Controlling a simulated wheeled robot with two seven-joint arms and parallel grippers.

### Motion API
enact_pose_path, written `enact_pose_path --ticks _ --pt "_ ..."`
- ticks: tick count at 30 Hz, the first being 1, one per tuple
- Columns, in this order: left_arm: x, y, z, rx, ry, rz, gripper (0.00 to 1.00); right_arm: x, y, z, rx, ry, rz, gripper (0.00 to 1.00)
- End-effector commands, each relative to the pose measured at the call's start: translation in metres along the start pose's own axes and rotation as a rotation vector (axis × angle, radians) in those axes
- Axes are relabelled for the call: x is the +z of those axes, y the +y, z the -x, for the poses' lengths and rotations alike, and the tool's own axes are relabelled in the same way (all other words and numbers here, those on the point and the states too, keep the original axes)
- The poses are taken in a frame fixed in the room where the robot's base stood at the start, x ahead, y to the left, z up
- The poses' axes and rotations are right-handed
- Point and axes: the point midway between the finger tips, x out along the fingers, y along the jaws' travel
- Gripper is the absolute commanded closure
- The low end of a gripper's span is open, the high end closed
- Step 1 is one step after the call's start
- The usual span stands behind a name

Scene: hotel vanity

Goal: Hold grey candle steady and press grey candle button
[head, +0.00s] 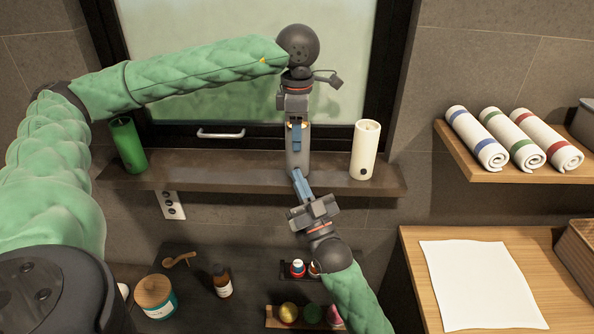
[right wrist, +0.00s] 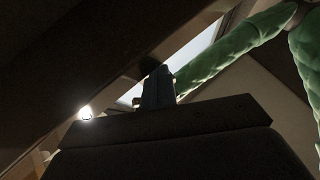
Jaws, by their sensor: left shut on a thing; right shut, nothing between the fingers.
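The grey candle (head: 299,152) stands upright on the dark shelf (head: 230,178), between a green candle and a white candle. My left gripper (head: 296,125) reaches down from above and is shut on the candle's top. My right gripper (head: 297,173) comes up from below. Its fingers are shut with nothing between them, and their tips are at the candle's lower front. I cannot tell whether they touch it. The grey candle's button is hidden behind the right fingertips. In the right wrist view, the dark right fingers (right wrist: 157,86) point up and the scene is mostly dark.
A green candle (head: 127,145) and a white candle (head: 364,150) stand on the same shelf. Rolled towels (head: 510,140) lie on a wooden shelf at right. Below are a jar (head: 155,296), a brown bottle (head: 222,281) and small items.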

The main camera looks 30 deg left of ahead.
Motion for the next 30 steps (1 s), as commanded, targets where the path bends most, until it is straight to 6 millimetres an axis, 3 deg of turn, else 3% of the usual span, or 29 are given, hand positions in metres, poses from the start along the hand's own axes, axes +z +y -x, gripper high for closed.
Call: enact_pose_path --ticks 30 --pt "0.000 0.000 -0.001 -0.001 0.001 0.000 0.77 -0.011 -0.011 0.015 0.000 0.000 -0.001 1.00"
